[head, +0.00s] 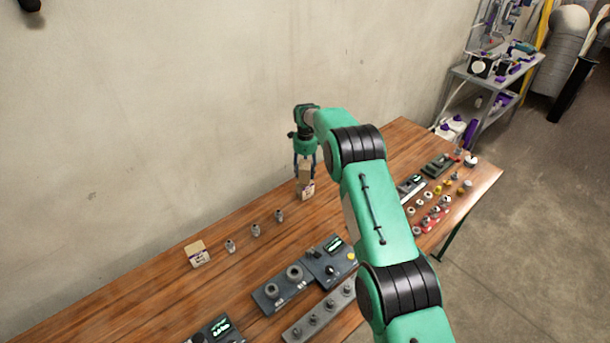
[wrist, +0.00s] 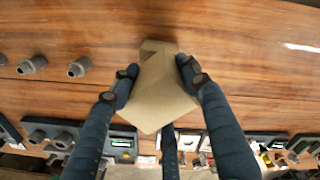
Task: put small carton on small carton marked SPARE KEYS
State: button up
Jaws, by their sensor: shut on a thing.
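My gripper (head: 305,166) points down over the far part of the bench, shut on a small plain brown carton (head: 305,174). In the wrist view the carton (wrist: 160,88) sits between the two dark fingers. A further labelled small carton (head: 197,254) stands to the left.
The wooden bench (head: 130,285) runs along a plain wall. Dark panels with fittings (head: 282,289) lie nearer the front. Small parts (head: 440,200) crowd the right end. The bench's left part is mostly clear.

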jog(key=shift+f, duration=1.1)
jog(key=shift+f, duration=0.15)
jog(key=o, duration=1.2)
notch_tip(320, 180, up, 12)
jog(key=shift+w+r, duration=0.1)
jog(key=shift+r, duration=0.05)
jog(key=shift+d+r, duration=0.1)
